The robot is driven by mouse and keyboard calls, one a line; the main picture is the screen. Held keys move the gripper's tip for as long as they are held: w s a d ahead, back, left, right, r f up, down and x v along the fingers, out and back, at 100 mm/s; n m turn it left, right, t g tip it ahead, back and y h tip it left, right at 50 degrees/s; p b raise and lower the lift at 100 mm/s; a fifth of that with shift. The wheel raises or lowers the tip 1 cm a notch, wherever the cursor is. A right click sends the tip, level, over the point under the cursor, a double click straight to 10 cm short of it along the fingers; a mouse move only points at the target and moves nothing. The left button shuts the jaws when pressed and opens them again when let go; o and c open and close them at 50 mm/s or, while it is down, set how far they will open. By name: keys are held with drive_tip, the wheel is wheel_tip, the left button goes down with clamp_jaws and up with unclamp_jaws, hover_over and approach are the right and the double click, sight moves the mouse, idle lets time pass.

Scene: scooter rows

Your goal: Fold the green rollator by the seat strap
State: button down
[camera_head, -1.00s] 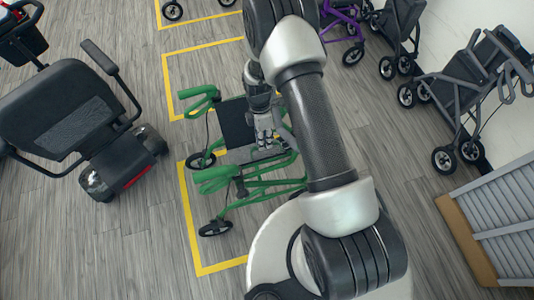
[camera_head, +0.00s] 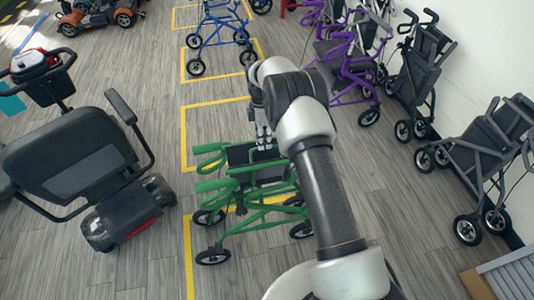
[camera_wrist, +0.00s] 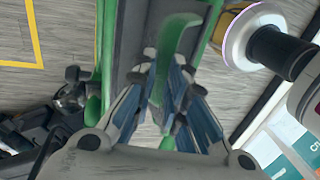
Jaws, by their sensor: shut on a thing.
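The green rollator (camera_head: 258,222) stands upright on the floor in the head view. My gripper (camera_head: 264,146) is over the seat, pointing down. In the wrist view my gripper (camera_wrist: 168,85) has its blue-grey fingers closed around the green seat strap (camera_wrist: 178,38), which stands up between them. Green frame tubes show on both sides of the strap in the wrist view.
A black mobility scooter (camera_head: 75,165) stands close on the left. Yellow lines (camera_head: 187,140) mark floor bays. Bare floor lies between the rows.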

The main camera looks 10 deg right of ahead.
drive_tip(key=shift+w+f, duration=0.75)
drive_tip(key=shift+f, duration=0.05)
drive_tip(key=c, duration=1.4)
unclamp_jaws()
drive_tip(key=shift+w+f, duration=0.2)
drive_tip(key=shift+f, duration=0.05)
drive_tip(key=shift+o, duration=0.2)
drive_tip(key=shift+c, duration=0.2)
drive_tip(key=shift+w+r, duration=0.2)
drive_tip(key=shift+r, duration=0.3)
drive_tip(key=shift+c, duration=0.3)
drive_tip(key=r, duration=0.3)
drive_tip(key=w+r, duration=0.1)
drive_tip(key=r, duration=0.3)
drive_tip(key=w+r, duration=0.1)
drive_tip(key=r, duration=0.2)
drive_tip(key=shift+r, duration=0.15)
drive_tip(key=shift+c, duration=0.5)
drive_tip(key=shift+s+r, duration=0.1)
drive_tip(key=shift+r, duration=0.35)
